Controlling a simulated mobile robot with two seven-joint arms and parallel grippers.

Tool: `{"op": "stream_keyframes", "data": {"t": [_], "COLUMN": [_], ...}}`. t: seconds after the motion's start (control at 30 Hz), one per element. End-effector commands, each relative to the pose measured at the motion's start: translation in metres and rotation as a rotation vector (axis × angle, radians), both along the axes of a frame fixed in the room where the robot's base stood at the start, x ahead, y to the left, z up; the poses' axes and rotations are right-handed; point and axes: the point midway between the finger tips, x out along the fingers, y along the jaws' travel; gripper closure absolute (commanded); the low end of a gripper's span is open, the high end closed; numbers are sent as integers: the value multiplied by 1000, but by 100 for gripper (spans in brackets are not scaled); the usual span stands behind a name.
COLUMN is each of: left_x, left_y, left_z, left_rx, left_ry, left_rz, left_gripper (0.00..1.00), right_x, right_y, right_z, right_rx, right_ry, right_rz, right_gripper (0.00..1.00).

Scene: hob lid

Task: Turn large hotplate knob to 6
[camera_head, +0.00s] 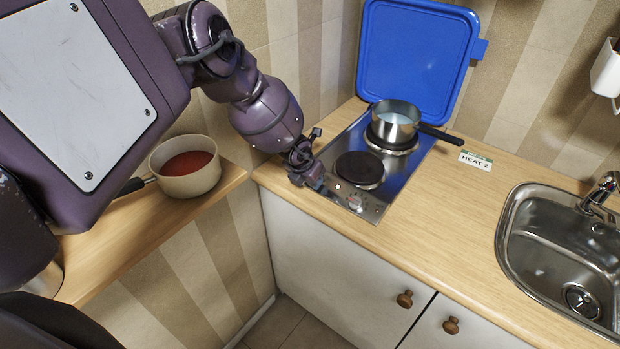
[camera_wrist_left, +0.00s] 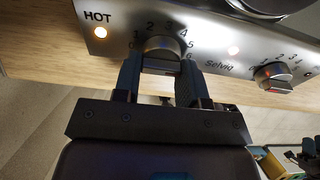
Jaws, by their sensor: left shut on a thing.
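The hob (camera_head: 384,186) is set in the worktop, with a bare dark hotplate (camera_head: 360,168) in front and a second hotplate under a pot behind. My left gripper (camera_head: 318,183) is at the hob's front left. In the left wrist view, its fingers (camera_wrist_left: 160,82) are shut around the silver knob (camera_wrist_left: 163,47) beside the HOT light (camera_wrist_left: 100,32), which glows. Scale numbers show around this knob; its exact setting is unclear. A second knob (camera_wrist_left: 272,75) is to the right, untouched. I cannot tell which knob serves the large hotplate. My right gripper is out of view.
A steel pot (camera_head: 396,122) with pale liquid stands on the rear hotplate, handle pointing right. The blue lid (camera_head: 417,60) stands raised behind. A pan of red liquid (camera_head: 186,170) is on the left shelf. A "HEAT 2" card (camera_head: 475,161) and a sink (camera_head: 512,225) are right.

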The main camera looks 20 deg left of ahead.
Motion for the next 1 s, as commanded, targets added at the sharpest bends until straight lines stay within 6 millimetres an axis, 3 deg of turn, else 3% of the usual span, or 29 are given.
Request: {"op": "stream_keyframes", "data": {"t": [0.6, 0.63, 0.77, 1.0], "left_x": [-1, -1, -1, 0], "left_y": [0, 0, 0, 0], "left_z": [-1, -1, -1, 0], "left_rx": [20, 19, 20, 19], "left_ry": [-5, -5, -5, -6], "left_rz": [-36, -36, -35, -34], "left_gripper": [85, 58, 38, 36], "right_x": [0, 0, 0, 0], "right_y": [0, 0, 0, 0], "right_z": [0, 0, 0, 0], "right_rx": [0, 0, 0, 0], "right_ry": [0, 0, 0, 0], "right_rz": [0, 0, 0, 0], "right_gripper": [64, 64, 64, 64]}}
